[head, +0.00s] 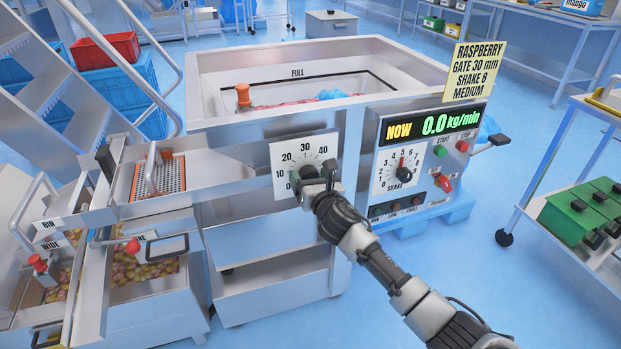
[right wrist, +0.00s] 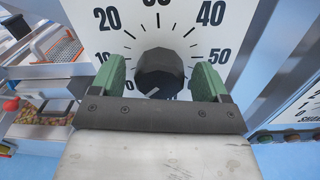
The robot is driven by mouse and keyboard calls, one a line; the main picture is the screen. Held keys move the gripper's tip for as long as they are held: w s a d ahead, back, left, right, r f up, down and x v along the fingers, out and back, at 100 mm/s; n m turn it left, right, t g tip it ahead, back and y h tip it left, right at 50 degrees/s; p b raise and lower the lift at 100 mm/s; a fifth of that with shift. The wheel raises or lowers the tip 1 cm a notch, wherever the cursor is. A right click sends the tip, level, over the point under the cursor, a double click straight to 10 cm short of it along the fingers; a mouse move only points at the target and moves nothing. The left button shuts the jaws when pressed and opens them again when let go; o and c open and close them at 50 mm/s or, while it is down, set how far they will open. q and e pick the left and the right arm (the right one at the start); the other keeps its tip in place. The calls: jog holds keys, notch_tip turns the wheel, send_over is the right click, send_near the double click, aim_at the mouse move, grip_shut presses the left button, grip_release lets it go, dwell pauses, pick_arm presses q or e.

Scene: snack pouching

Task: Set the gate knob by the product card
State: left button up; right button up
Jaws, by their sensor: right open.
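The product card (head: 474,72) is yellow and stands above the control panel. It reads RASPBERRY, GATE 30 mm, SHAKE 8, MEDIUM. The white gate dial (head: 284,158) is on the machine's front, with numbers up to 40 readable in the head view and 50 in the right wrist view. The black gate knob (right wrist: 160,70) sits at the dial's centre, its white mark pointing to the lower left, near the low end. My right gripper (head: 316,182) is at the dial, open, with its green fingers on either side of the knob. Contact is unclear. My left gripper is out of view.
A perforated tray (head: 158,173) and candy bins are at left.

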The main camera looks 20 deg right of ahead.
jog(key=c, duration=0.9)
